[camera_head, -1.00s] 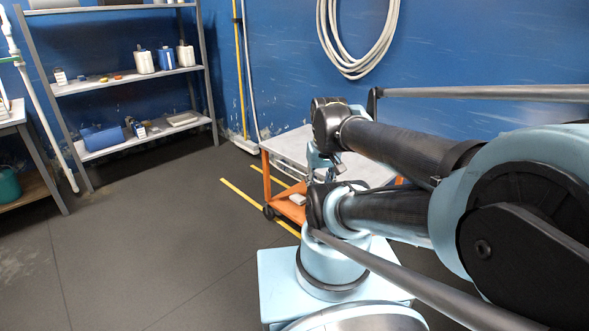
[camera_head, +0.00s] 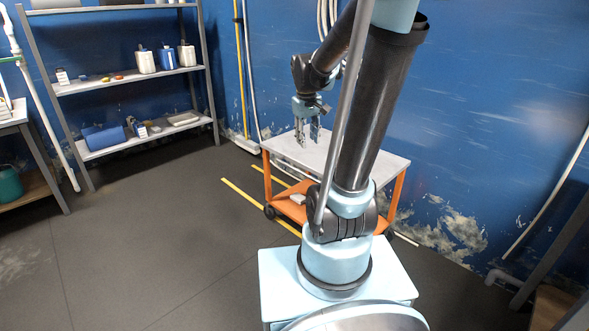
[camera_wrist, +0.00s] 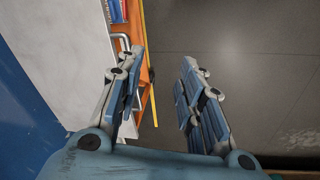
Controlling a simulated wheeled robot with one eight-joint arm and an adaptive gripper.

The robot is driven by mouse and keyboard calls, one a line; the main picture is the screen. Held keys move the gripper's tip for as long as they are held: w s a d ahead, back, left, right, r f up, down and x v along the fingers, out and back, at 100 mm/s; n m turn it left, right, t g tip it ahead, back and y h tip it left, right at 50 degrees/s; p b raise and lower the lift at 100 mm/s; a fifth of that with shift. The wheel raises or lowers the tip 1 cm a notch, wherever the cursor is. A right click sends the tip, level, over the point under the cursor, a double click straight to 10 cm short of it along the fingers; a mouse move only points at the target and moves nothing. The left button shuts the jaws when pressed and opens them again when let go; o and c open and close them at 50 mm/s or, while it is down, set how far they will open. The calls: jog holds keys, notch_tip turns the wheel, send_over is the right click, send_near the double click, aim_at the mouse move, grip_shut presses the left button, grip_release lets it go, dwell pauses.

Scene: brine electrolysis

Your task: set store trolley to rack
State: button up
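The trolley (camera_head: 335,152) has a grey top and an orange frame and lower shelf, and stands against the blue wall behind my base. In the wrist view its pale top (camera_wrist: 65,60) lies at the left, with a metal handle bar (camera_wrist: 122,38) beside the left finger. The rack (camera_head: 130,79) is a grey shelf unit at the back left. My gripper (camera_head: 308,138) points down over the trolley's left end. In the wrist view my gripper (camera_wrist: 164,68) is open, with bare floor between its fingers. My arm hides part of the trolley.
Yellow floor lines (camera_head: 243,193) run beside the trolley. A table (camera_head: 35,150) stands at the left edge. The floor (camera_head: 150,220) between rack and trolley is clear.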

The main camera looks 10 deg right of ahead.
jog(key=w+a+f+n, duration=0.1)
jog(key=w+f+n, duration=0.15)
jog(key=w, duration=0.95)
send_near(296, 169)
jog(key=shift+n+g+h, duration=0.3)
jog(key=shift+n+h, duration=0.1)
jog(key=shift+n, duration=0.05)
jog(key=f, duration=0.2)
jog(key=w+f, duration=0.1)
jog(key=f, duration=0.5)
jog(key=shift+w+d+f, duration=0.15)
jog(key=shift+w+d, duration=0.15)
jog(key=shift+w, duration=0.1)
